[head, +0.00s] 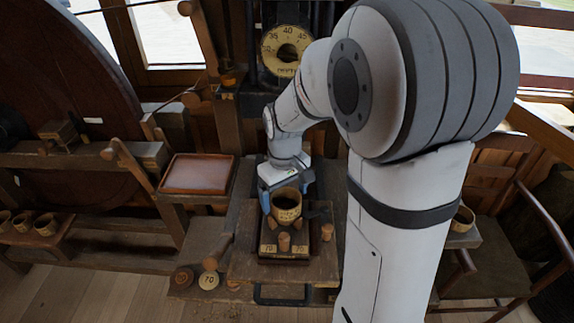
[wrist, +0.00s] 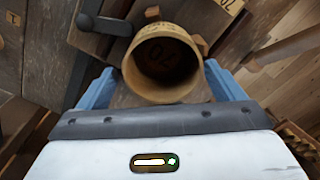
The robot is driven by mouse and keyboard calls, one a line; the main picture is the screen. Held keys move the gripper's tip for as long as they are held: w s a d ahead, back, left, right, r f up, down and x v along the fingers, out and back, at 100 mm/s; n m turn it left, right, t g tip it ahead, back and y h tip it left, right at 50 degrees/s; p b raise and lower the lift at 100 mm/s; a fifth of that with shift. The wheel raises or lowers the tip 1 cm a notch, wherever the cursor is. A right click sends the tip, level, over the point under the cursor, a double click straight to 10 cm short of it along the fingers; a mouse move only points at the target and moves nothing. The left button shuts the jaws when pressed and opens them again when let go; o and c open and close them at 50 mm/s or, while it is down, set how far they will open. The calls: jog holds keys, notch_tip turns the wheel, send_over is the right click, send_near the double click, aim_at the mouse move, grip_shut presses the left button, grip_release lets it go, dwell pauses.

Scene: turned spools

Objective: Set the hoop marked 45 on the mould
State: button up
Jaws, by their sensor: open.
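A round tan wooden hoop (head: 287,208) stands on the bench under the press, with dark marks on its front too small to read. A dark block with wooden pegs and plates marked 70 (head: 285,256), perhaps the mould, lies just in front of the hoop. No 45 is readable on a hoop.
A dial (head: 287,50) reading 35, 40, 45 hangs behind. Several hoops (head: 46,224) stand on a left shelf; another (head: 463,218) is at right. A reddish tray (head: 197,174) sits left. A disc marked 70 (head: 209,280) lies low in front. A wooden handle (head: 218,252) juts beside the bench.

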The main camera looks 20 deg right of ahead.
notch_tip(320, 180, up, 11)
jog(key=s+f+m+t, duration=0.2)
jog(key=s+m+t, duration=0.1)
jog(key=s, duration=1.1)
jog(key=shift+s+d+f+m+t, duration=0.2)
jog(key=shift+s+d+m+t, duration=0.1)
jog(key=shift+s+m, duration=0.1)
jog(key=shift+w, duration=0.1)
dwell(0.8)
